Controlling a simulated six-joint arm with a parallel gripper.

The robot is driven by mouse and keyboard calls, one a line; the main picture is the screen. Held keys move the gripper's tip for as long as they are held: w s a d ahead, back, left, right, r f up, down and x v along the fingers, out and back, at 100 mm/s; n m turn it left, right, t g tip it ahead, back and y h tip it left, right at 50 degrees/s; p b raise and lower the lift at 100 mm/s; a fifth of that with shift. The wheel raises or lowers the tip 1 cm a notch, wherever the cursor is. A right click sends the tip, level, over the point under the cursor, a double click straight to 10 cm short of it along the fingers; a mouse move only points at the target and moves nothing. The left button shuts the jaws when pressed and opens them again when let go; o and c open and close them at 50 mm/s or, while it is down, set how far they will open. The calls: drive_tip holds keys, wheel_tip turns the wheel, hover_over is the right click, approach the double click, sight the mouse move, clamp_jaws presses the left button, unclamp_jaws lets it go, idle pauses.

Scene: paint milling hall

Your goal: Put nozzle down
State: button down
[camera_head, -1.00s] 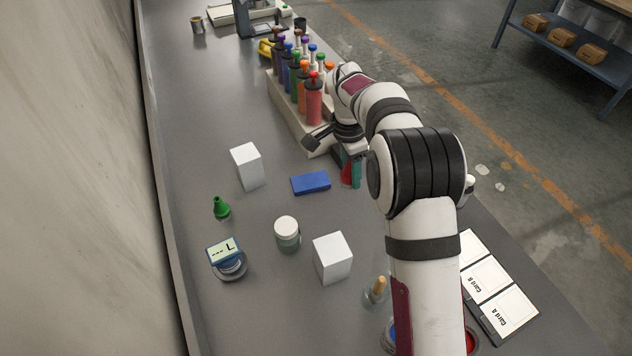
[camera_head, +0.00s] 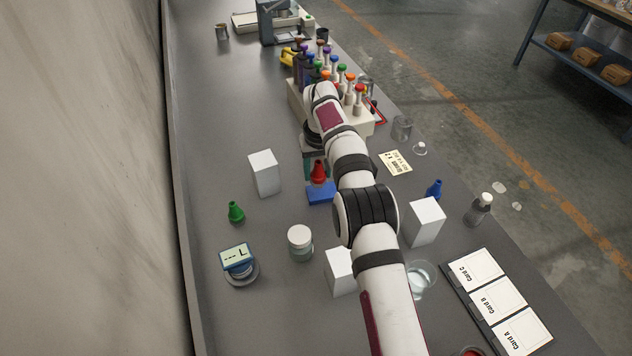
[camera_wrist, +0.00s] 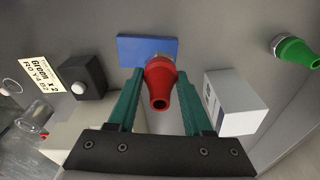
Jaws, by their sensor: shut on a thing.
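A red nozzle (camera_head: 318,172) is upright between the teal fingers of my gripper (camera_wrist: 160,74), which is shut on it. It also shows in the wrist view (camera_wrist: 160,85), its narrow tip toward the camera. In the head view it appears over the far part of a blue block (camera_head: 321,194). In the wrist view the blue block (camera_wrist: 146,46) lies just beyond it. I cannot tell whether nozzle and block touch. My arm partly hides the gripper in the head view. A green nozzle (camera_head: 236,212) and a blue nozzle (camera_head: 434,189) stand apart.
White boxes (camera_head: 264,174) (camera_head: 426,222) stand on both sides, and another is partly behind my arm. A lidded jar (camera_head: 300,244) and a display device (camera_head: 238,260) are nearer. A bottle rack (camera_head: 362,128) stands beyond. Bare bench lies around the green nozzle.

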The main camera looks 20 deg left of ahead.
sight(315, 182)
drive_tip(key=shift+a+f, duration=0.35)
drive_tip(key=shift+a, duration=0.05)
drive_tip(key=shift+f, duration=1.9)
drive_tip(key=shift+c, duration=1.6)
unclamp_jaws()
drive_tip(key=shift+f, duration=0.1)
